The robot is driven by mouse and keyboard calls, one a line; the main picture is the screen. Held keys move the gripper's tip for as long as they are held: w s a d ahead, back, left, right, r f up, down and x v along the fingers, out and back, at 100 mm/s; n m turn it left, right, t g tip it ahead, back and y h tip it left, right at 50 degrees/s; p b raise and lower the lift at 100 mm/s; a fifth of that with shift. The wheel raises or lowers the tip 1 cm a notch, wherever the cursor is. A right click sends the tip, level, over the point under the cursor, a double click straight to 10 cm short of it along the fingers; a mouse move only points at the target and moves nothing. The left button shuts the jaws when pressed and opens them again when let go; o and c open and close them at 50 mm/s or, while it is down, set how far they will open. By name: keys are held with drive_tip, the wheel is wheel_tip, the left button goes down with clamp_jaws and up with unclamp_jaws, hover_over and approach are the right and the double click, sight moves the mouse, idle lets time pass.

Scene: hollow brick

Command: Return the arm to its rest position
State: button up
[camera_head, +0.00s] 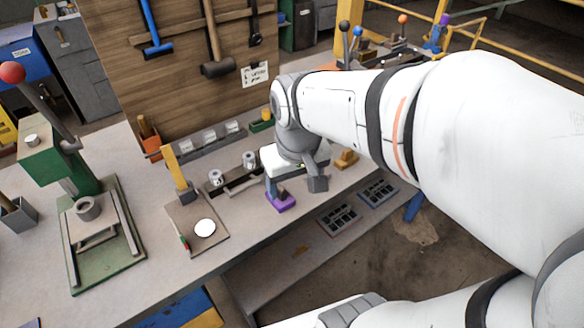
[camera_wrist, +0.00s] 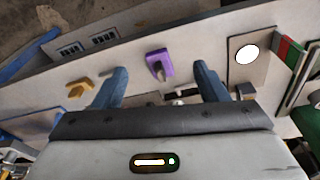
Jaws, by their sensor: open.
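My white arm reaches in from the right in the head view and bends down over the workbench (camera_head: 165,290). My gripper (camera_head: 294,186) is above the bench with its two fingers apart. In the wrist view the fingers of my gripper (camera_wrist: 158,76) are also spread, with nothing held between them. A purple block (camera_head: 280,203) sits on the bench below the gripper, near its left finger. In the wrist view the purple block (camera_wrist: 158,64) shows beyond the fingertips, between them. The exact height of the gripper above it is hard to tell.
A yellow block (camera_head: 346,159) lies right of the gripper. A board with a white disc (camera_head: 205,228) and a green press (camera_head: 90,240) stand left. A rack with metal cylinders (camera_head: 235,178) is close behind. Dark trays (camera_head: 338,218) lie on a lower shelf. A tool board (camera_head: 185,70) rises behind.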

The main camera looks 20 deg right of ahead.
drive_tip(key=s, duration=0.1)
drive_tip(key=s+d, duration=0.1)
drive_tip(key=s+m, duration=0.1)
drive_tip(key=shift+s+d+f+t, duration=0.15)
drive_tip(key=shift+s+f+t, duration=0.15)
drive_tip(key=shift+s+t, duration=0.1)
idle(1.0)
